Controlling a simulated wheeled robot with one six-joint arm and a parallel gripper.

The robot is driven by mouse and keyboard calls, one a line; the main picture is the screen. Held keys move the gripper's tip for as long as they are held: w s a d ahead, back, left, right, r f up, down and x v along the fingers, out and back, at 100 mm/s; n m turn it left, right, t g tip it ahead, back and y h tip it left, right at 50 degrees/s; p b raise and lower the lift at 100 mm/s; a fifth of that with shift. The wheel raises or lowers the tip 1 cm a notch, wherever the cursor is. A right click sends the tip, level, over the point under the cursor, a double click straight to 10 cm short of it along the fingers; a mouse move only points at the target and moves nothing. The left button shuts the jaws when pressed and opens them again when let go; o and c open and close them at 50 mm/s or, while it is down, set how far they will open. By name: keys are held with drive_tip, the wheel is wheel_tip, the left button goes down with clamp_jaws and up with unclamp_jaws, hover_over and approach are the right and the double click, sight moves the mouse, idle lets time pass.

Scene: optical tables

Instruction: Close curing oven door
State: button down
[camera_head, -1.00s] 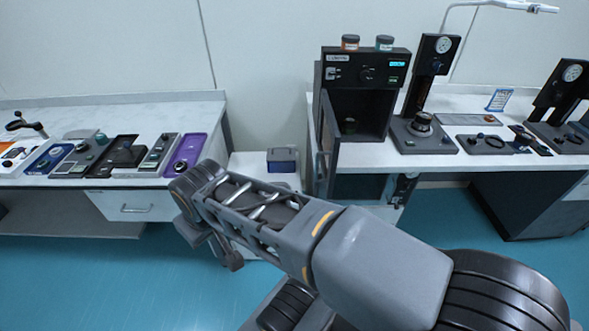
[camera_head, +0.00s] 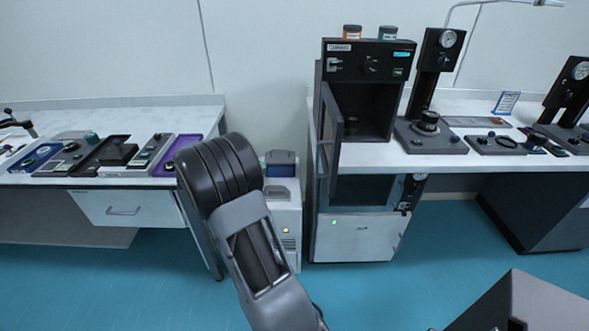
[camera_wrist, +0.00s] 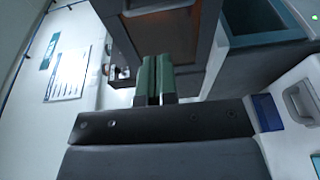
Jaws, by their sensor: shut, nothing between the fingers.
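The curing oven (camera_head: 370,62) is a dark box on the right bench, with an open, dark chamber holding a small object. Its door (camera_head: 331,140) hangs open on the left side, swung toward me and seen nearly edge-on. A handle shows on the door's outer face. My gripper shows in the wrist view (camera_wrist: 154,72), its green fingers together and empty. A dark-framed panel with a brownish window (camera_wrist: 168,30), which looks like the door, lies just beyond the fingertips. I cannot tell whether they touch. The head view shows my arm, but the fingers are hidden.
Two jars (camera_head: 352,32) stand on the oven. A white cabinet (camera_head: 284,215) with a blue-grey box on it stands left of the oven bench. The left bench holds several trays (camera_head: 110,155). A gauge stand (camera_head: 430,120) is right of the oven. Floor in front is clear.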

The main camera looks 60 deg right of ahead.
drive_tip(key=p+x, duration=0.1)
drive_tip(key=x, duration=1.2)
drive_tip(key=shift+s+d, duration=0.2)
drive_tip(key=shift+d, duration=0.15)
drive_tip(key=shift+r, duration=0.15)
